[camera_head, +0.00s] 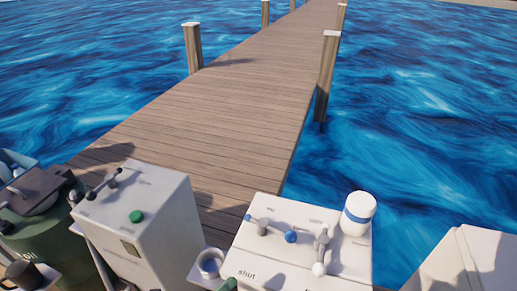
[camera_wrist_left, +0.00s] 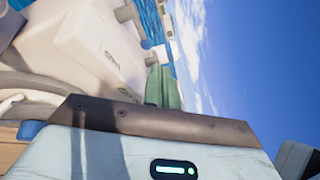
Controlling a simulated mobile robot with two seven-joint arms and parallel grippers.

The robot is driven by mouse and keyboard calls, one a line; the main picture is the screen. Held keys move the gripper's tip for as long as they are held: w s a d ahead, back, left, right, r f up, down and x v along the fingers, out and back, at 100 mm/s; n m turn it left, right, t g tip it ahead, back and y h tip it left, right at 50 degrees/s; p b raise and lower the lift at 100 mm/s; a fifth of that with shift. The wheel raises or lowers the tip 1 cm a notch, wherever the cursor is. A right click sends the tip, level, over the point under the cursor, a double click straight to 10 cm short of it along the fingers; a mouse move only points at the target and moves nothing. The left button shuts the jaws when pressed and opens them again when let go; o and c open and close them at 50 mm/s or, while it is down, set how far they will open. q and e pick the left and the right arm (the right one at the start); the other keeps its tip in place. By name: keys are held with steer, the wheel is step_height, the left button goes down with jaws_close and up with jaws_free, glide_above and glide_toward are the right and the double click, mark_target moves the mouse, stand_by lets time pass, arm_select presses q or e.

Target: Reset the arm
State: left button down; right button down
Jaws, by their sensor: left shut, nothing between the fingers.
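The tip of my left gripper (camera_head: 228,285), green, just enters the head view at the bottom edge, beside the word "shut" on a white box (camera_head: 290,270). In the left wrist view the green fingers of the gripper (camera_wrist_left: 164,88) are together with nothing between them, and the white box (camera_wrist_left: 90,45) is behind them, tilted in the picture. Most of my left arm is out of the head view. My right gripper is in neither view.
The white box bears a lever with a blue knob (camera_head: 290,237), a grey lever (camera_head: 322,250) and a blue-banded white canister (camera_head: 357,213). A grey box with a green button (camera_head: 136,216) and a green drum (camera_head: 45,235) stand left. A wooden pier (camera_head: 220,110) crosses water beyond.

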arm_select(q)
steer(key=s+a+f+n+y+p, duration=0.1)
steer(key=s+a+f+n+y, duration=0.3)
steer(key=n, duration=0.6)
steer(key=s+a+f+n+y, duration=0.2)
steer(key=a+f+n+y, duration=0.3)
steer(key=n, duration=0.5)
steer(key=s+a+f+n+g+y, duration=0.1)
steer(key=s+a+f+n+g, duration=0.3)
steer(key=s+f+n, duration=0.4)
steer(key=s+n, duration=0.2)
steer(key=s, duration=0.2)
steer(key=shift+f+n+g+p, duration=0.2)
steer(key=shift+n+g+p, duration=0.1)
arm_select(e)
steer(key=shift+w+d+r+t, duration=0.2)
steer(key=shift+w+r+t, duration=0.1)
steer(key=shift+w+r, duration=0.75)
arm_select(q)
steer(key=shift+a, duration=0.1)
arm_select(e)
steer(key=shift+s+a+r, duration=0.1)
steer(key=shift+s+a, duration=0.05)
